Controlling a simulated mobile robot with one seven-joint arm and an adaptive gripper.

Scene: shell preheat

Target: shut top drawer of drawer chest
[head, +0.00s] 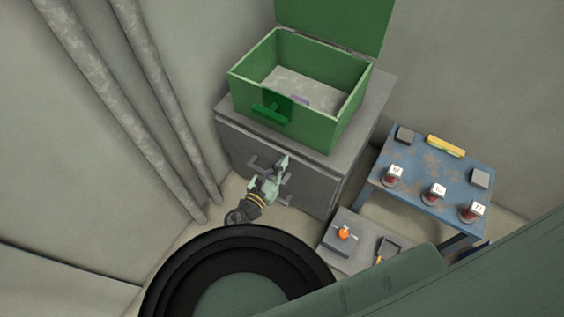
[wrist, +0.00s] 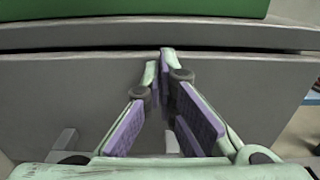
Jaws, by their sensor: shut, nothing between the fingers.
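The grey drawer chest (head: 345,165) stands against the wall. Its top drawer's front (wrist: 60,85) fills most of the wrist view, below the chest's top slab. A dark seam shows between slab and drawer front; no open drawer interior shows, and I cannot tell whether the front is fully flush. A grey handle (head: 256,162) on the front is partly hidden by my gripper. My gripper (head: 284,160) is shut and empty in front of the drawer. In the wrist view its fingertips (wrist: 160,60) are near the front's upper edge; contact is unclear.
An open green box (head: 335,135) with a raised lid stands on the chest. To the right are a blue table (head: 440,173) with several small items and a low grey surface (head: 345,260) bearing an orange-topped item (head: 344,233). Two pipes (head: 165,90) stand on the left.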

